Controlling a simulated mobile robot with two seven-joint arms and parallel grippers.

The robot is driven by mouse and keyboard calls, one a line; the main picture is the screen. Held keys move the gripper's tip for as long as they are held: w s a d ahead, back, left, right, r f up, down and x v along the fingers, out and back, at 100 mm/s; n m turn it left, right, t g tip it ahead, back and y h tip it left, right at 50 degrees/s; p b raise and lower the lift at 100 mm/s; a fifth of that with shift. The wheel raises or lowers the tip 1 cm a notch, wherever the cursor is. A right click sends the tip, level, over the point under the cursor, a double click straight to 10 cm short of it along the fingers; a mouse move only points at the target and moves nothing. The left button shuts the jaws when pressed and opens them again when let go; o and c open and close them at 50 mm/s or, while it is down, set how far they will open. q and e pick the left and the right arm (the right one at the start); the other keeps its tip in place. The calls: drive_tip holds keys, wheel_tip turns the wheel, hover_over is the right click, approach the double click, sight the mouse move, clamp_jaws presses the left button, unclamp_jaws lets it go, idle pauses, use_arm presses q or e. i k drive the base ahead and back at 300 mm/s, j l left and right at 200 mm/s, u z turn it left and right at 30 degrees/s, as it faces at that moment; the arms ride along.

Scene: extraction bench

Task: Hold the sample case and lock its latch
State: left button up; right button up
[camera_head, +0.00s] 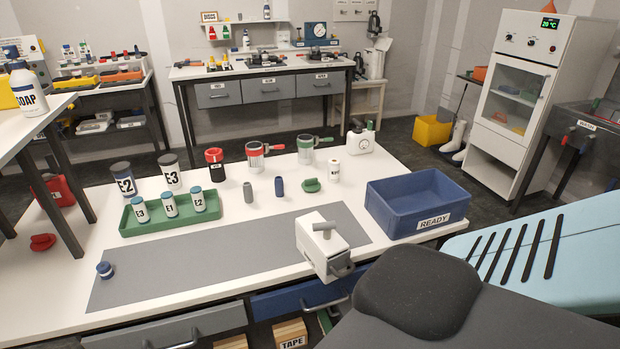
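A white box-shaped object (322,246) with a grey bar on top and a dark curved piece low on its front is at the front edge of the bench, by the right part of the grey mat (215,262). It looks like the sample case. Its lower front covers the bench edge in the picture. I cannot make out whether a latch on it is open or locked. Neither of my grippers shows in the head view.
A blue READY bin (400,222) stands to the right. A green tray (130,226) with several small bottles stands at left. Jars, mugs and a white canister (361,139) line the back. The mat's middle is clear.

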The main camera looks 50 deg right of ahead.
sight(327, 227)
drive_tip(key=l+u, duration=0.15)
drive_tip(key=l, duration=0.15)
drive_tip(key=k+l+u, duration=0.2)
drive_tip(key=l+u, duration=0.15)
drive_tip(key=l, duration=0.2)
drive_tip(key=k+l+u, duration=0.15)
drive_tip(key=l, duration=0.25)
drive_tip(key=k+l+u, duration=0.15)
drive_tip(key=k+l, duration=0.45)
drive_tip(key=l, duration=0.2)
drive_tip(key=k+l, duration=0.2)
drive_tip(key=l, duration=0.2)
drive_tip(key=k+l, duration=0.25)
drive_tip(key=l, duration=0.2)
drive_tip(key=k+l, duration=0.25)
drive_tip(key=l, duration=0.15)
drive_tip(key=i+u, duration=0.05)
